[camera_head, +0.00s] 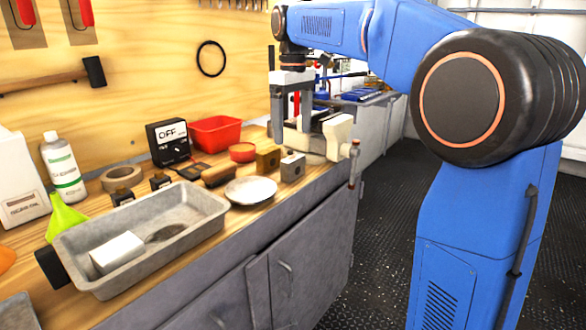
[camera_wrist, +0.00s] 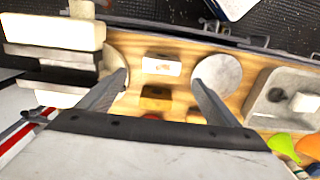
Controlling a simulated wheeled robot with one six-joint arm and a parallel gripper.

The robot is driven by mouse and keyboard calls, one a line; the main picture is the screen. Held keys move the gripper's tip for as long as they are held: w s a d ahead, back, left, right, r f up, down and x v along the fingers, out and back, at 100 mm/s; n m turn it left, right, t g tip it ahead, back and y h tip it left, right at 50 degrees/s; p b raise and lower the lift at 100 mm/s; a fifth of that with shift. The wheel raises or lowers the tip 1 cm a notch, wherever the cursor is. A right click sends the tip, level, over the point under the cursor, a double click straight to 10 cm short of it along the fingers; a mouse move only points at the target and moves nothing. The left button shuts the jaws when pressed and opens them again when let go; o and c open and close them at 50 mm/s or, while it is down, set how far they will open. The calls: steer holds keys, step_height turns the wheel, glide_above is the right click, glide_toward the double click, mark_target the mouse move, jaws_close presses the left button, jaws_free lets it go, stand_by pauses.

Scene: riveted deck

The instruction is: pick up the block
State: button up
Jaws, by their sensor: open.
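Several block-like things are in view, and I cannot tell which one the task means. A small grey block (camera_head: 292,167) stands on the wooden bench beside a brown-gold block (camera_head: 268,159). In the wrist view the pale-topped grey block (camera_wrist: 161,66) and the brown block (camera_wrist: 155,98) lie between my finger lines. A white block (camera_head: 117,252) lies inside the grey metal tray (camera_head: 205,200); it also shows in the wrist view (camera_wrist: 304,103). My gripper (camera_head: 290,118) is open and empty, pointing down above the bench near the vise, apart from the blocks.
A cream vise (camera_head: 336,135) stands close to my gripper on the right. A round metal dish (camera_head: 251,190) sits left of the grey block. A red bin (camera_head: 215,133), a black OFF meter (camera_head: 168,143) and a bottle (camera_head: 62,168) stand behind. The bench's front edge drops to cabinets.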

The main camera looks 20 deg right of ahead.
mark_target(293, 157)
steer(key=f, duration=1)
steer(key=shift+s+a+f, duration=0.1)
steer(key=shift+s+f, duration=0.1)
steer(key=shift+f, duration=0.05)
steer(key=c, duration=1.5)
steer(key=shift+o, duration=0.2)
